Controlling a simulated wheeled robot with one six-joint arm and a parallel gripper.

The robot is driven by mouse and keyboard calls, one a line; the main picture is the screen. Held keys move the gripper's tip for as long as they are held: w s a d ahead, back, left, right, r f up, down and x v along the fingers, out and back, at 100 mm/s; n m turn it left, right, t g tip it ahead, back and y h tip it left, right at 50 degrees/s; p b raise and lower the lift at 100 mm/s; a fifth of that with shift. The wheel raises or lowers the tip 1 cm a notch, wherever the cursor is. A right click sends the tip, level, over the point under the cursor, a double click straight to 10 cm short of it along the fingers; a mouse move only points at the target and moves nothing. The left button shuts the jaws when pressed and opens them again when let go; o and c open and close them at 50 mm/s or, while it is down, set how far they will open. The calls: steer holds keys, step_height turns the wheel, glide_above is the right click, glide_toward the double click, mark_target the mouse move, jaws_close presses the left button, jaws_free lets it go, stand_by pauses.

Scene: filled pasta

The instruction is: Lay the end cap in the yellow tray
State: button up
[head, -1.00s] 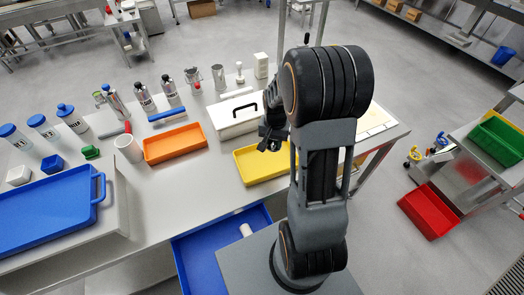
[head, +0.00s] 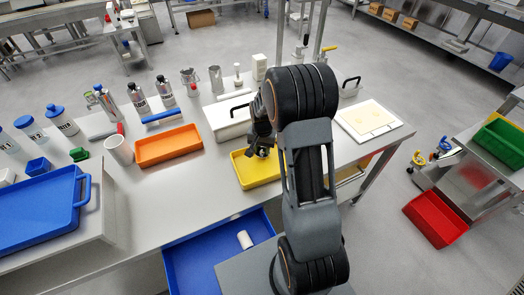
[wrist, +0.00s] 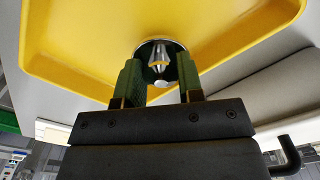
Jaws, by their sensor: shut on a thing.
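The yellow tray (head: 250,179) is on the worktable in the head view, partly behind my arm. My gripper (head: 263,152) points down over its back part. In the wrist view the green fingers of my gripper (wrist: 160,77) are shut on the end cap (wrist: 159,47), a round shiny metal piece with a cone-like middle. The yellow tray (wrist: 75,45) fills the view behind it, and its floor looks bare there. I cannot tell whether the cap touches the tray floor.
An orange tray (head: 168,147) lies left of the yellow one. A white box with a black handle (head: 226,118) stands behind it, close to my gripper. A white board (head: 368,119) lies to the right. A blue bin (head: 205,262) with a white cylinder (head: 245,239) is below the table's front edge.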

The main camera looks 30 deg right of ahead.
mark_target(262, 148)
steer(key=shift+f+b, duration=0.4)
steer(key=shift+f, duration=0.15)
steer(key=o, duration=0.9)
steer(key=shift+o, duration=0.2)
steer(key=shift+r, duration=0.1)
step_height(262, 148, up, 12)
steer(key=p, duration=0.1)
steer(key=s+a+r+n+t, duration=0.1)
steer(key=s+a+r+n, duration=0.2)
steer(key=s, duration=0.5)
steer(key=s+a+r+n+t, duration=0.2)
steer(key=s+a+r+n, duration=0.1)
steer(key=s+a+n, duration=0.2)
steer(key=s+a, duration=0.2)
steer(key=s, duration=0.2)
steer(key=shift+s+r+t, duration=0.3)
steer(key=shift+r, duration=0.05)
